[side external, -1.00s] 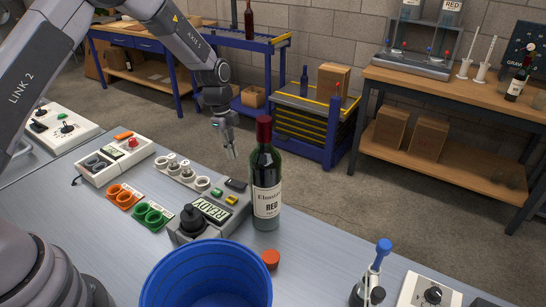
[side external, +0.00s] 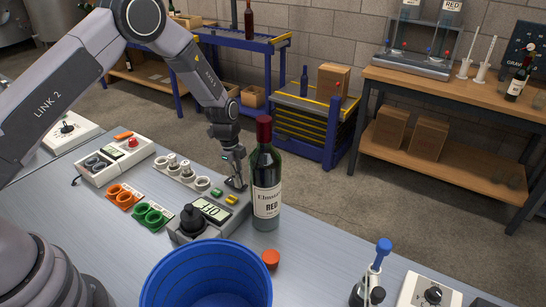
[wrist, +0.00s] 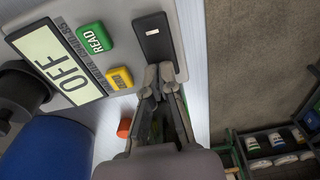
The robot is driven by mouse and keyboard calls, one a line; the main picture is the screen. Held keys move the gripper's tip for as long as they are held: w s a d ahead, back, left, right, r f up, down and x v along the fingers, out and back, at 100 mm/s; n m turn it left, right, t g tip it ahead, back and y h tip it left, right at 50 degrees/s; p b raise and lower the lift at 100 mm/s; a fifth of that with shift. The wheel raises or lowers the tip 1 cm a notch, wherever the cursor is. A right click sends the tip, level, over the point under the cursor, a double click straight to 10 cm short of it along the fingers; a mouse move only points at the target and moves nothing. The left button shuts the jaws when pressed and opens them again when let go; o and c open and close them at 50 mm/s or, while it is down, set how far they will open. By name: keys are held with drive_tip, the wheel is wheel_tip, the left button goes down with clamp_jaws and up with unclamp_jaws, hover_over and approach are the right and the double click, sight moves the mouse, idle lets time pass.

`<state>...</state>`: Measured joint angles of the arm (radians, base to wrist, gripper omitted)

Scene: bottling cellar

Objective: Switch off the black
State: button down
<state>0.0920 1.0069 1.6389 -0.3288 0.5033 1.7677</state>
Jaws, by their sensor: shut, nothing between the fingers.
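The grey instrument (side external: 172,233) stands on the bench with a display (side external: 211,209) and green and yellow buttons. In the wrist view its display (wrist: 55,65) reads OFF. The black rocker switch (wrist: 153,36) lies beside the green READ button (wrist: 95,38) and has a pale mark across it. In the side view my gripper hides the switch. My gripper (side external: 237,185) is shut and empty, pointing down at the switch end of the instrument. Its fingertips (wrist: 160,75) are at the near end of the switch; I cannot tell whether they touch it.
A red wine bottle (side external: 266,190) stands upright close to the right of my gripper. A blue bucket (side external: 158,262) and an orange cap (side external: 271,259) are in front. Grey-white round fittings (side external: 187,171) and orange and green rings (side external: 153,215) lie to the left.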

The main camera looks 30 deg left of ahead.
drive_tip(key=shift+a, duration=0.1)
drive_tip(key=shift+a+r, duration=0.2)
drive_tip(key=shift+a, duration=0.45)
wheel_tip(320, 180, up, 14)
drive_tip(key=d, duration=0.2)
idle(0.5)
drive_tip(key=shift+d, duration=0.1)
